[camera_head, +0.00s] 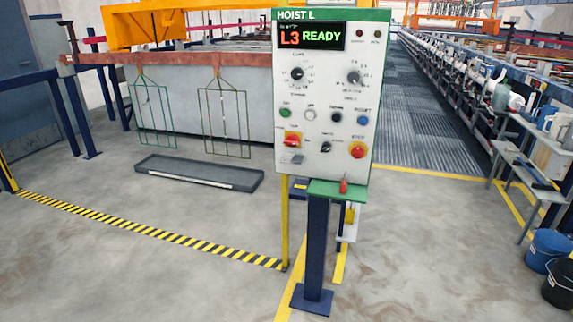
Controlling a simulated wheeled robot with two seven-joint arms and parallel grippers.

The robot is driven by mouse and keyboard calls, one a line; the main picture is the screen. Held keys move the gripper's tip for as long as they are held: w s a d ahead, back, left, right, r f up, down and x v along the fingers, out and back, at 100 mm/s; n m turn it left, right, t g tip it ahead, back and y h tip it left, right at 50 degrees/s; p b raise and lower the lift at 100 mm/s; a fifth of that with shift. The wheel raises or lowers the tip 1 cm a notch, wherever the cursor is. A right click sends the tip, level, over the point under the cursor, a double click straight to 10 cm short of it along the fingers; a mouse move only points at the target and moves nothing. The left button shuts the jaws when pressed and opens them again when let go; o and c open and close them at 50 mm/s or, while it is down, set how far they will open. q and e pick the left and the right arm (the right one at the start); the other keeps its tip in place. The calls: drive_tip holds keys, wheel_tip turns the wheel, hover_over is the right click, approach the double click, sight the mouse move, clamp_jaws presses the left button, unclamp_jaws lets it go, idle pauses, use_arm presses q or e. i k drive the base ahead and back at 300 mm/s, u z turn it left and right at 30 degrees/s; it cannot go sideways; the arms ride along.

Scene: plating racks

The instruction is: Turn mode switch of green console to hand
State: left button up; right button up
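The green console (324,14) stands upright on a dark blue post in the middle of the view. Its green top strip reads HOIST L, and its display (311,36) reads L3 READY. The white face carries a black rotary knob (297,73) at upper left and a grey one (354,77) at upper right. Neither gripper is in view.
A green shelf (325,189) with a small red item juts out below the face. A yellow post (284,225) stands close at its left. Hanging racks (226,120) and a grey tray (200,173) are behind at left. Buckets (548,250) stand at right. The floor in front is clear.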

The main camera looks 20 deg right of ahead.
sight(326, 147)
drive_tip(key=u, duration=0.3)
drive_tip(key=i, duration=1.15)
drive_tip(key=z, duration=0.1)
